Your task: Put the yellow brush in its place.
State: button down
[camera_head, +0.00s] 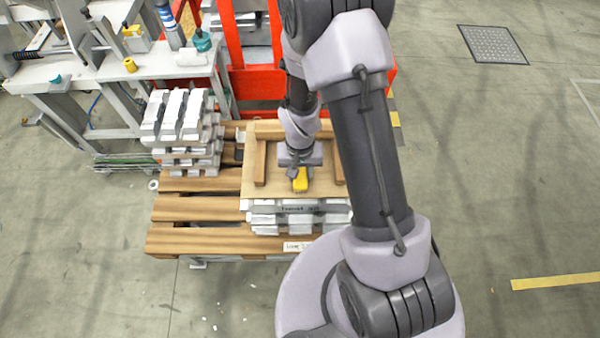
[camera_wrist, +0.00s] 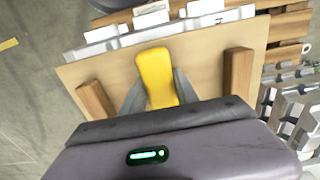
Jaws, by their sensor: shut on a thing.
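The yellow brush (camera_head: 300,180) is over the wooden board (camera_head: 262,197) on top of an ingot stack. It also shows in the wrist view (camera_wrist: 157,78), its yellow body between the two grey fingers. My gripper (camera_wrist: 157,96) is shut on the brush. Whether the brush touches the board cannot be told. The board has wooden blocks (camera_wrist: 237,75) along its edges. The brush's underside is hidden.
The board's stack stands on a wooden pallet (camera_head: 185,240). Another ingot stack (camera_head: 180,120) stands to its left. Orange-red framework (camera_head: 262,82) rises behind. The floor at right is clear.

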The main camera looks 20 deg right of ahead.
jog(key=shift+f, duration=0.2)
jog(key=c, duration=0.9)
grip_release()
jog(key=shift+r, duration=0.1)
notch_tip(320, 180, up, 27)
jog(key=s+t+p, duration=0.1)
jog(key=t+p, duration=0.1)
jog(key=p, duration=0.3)
jog(key=s+a+r+t, duration=0.1)
jog(key=s+r, duration=0.3)
jog(key=s+a+r+t+y, duration=0.1)
jog(key=s+r, duration=0.3)
jog(key=r, duration=0.1)
jog(key=s+a+r+t+y, duration=0.1)
jog(key=s+a+r, duration=0.1)
jog(key=s+r, duration=0.1)
jog(key=shift+s+r+m+t, duration=0.4)
jog(key=shift+r, duration=0.25)
